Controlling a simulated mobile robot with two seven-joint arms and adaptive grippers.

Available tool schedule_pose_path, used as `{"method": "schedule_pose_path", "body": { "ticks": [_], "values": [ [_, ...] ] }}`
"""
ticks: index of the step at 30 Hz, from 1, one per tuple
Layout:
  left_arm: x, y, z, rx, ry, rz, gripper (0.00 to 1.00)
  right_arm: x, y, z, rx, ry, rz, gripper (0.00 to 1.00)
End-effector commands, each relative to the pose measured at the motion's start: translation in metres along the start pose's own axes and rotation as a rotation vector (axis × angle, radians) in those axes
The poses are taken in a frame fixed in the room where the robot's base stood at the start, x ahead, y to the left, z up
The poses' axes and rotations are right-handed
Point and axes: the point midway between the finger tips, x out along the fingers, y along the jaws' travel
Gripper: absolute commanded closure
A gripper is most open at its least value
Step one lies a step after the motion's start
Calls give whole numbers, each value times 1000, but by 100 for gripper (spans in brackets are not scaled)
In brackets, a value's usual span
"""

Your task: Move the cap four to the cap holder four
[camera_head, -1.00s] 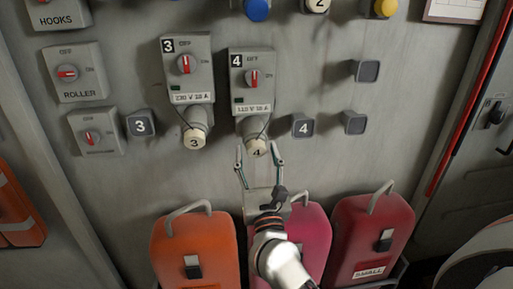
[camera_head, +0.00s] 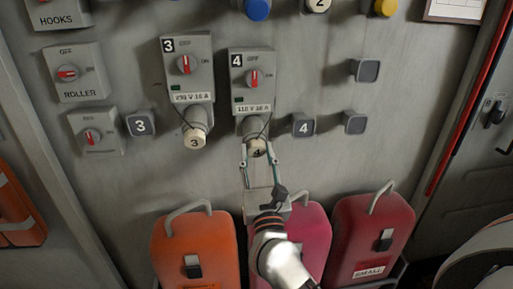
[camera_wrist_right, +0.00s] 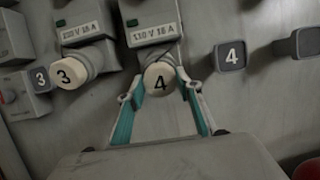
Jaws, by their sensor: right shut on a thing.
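Cap four (camera_head: 257,148) is a cream round cap marked 4, on the socket under the grey switch box four (camera_head: 252,82). It also shows in the right wrist view (camera_wrist_right: 159,78). My right gripper (camera_head: 258,150) comes from below and its two fingers are shut on the sides of the cap; in the right wrist view the fingers (camera_wrist_right: 160,84) flank it. A thin cord loops around the socket by the cap. Cap holder four (camera_head: 303,125) is a dark square block marked 4 on the wall, right of the cap; nothing is on it. My left gripper is not in view.
Cap three (camera_head: 195,139) sits on its socket to the left, with holder three (camera_head: 140,124) further left. Blank holders (camera_head: 355,122) are on the right. An orange case (camera_head: 195,245), a pink case (camera_head: 316,235) and a red case (camera_head: 370,235) stand below.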

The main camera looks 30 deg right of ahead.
Motion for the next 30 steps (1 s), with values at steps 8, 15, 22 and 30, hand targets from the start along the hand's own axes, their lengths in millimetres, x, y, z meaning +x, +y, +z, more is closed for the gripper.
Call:
{"method": "schedule_pose_path", "body": {
  "ticks": [8,15,22,30],
  "values": [
    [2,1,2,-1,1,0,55,-10,0,-1,-1,0,1,99],
    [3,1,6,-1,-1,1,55,-18,0,-1,0,1,0,99],
    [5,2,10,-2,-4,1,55,-26,0,-1,0,1,0,99],
    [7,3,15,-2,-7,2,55,-36,0,-1,0,1,1,99]
  ]
}}
